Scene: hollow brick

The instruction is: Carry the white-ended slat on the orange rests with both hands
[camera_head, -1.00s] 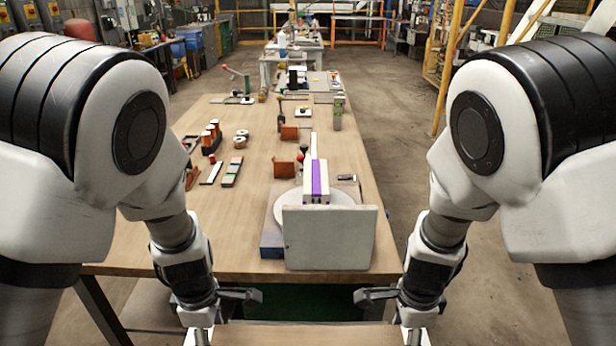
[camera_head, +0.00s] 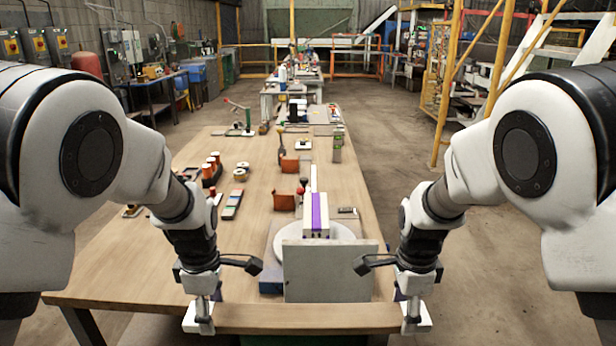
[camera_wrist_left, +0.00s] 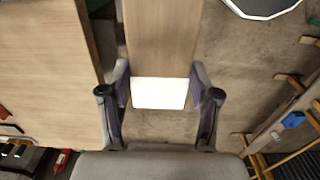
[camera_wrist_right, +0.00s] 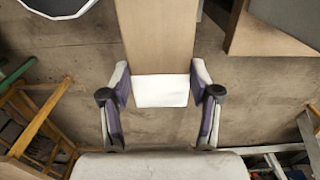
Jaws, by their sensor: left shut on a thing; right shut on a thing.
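The wooden slat (camera_head: 310,319) with white ends lies level across the front of the head view, nearer to me than the table. My left gripper (camera_head: 203,316) is shut on its left white end (camera_head: 190,322). My right gripper (camera_head: 413,316) is shut on its right white end (camera_head: 424,320). The left wrist view shows the slat (camera_wrist_left: 160,40) and its white end (camera_wrist_left: 158,93) between the fingers. The right wrist view shows the same at the other end (camera_wrist_right: 160,90). Two orange blocks, far (camera_head: 290,165) and near (camera_head: 284,201), stand on the table, possibly the rests.
The wooden table (camera_head: 150,262) extends away ahead. A grey upright panel (camera_head: 328,271) stands at its near edge, in front of a round white plate and a white-purple block (camera_head: 316,217). Dark holders with orange-and-white pieces (camera_head: 211,168) stand at left. Floor is open to the right.

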